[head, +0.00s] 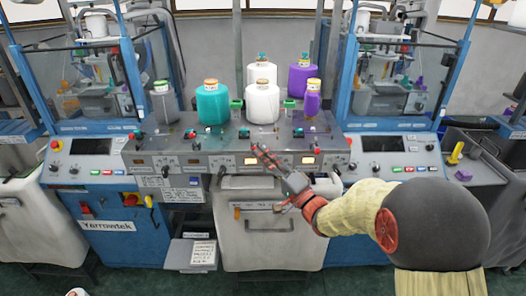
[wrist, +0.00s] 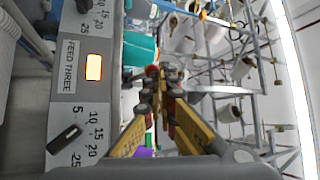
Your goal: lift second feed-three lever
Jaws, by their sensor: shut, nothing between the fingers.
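A grey control panel (head: 220,147) runs between two blue machines. Small knobs or levers stand along its top, one red at the left (head: 190,134) and another near the middle (head: 244,132). My gripper (head: 257,150) reaches in from the right, its fingertips in front of the panel near a lit amber window (head: 251,160). In the wrist view the label FEED THREE (wrist: 68,66) and a lit window (wrist: 93,67) show left of my gripper (wrist: 160,76). Its fingers are shut with nothing held. A red part shows near the fingertips; I cannot tell whether they touch the second lever, which they partly hide.
Teal (head: 212,104), white (head: 262,104) and purple (head: 301,79) yarn cones stand behind the panel. A black dial (wrist: 64,139) with numbers sits on the panel face. A white cabinet (head: 262,235) is below. Blue-framed machines flank both sides.

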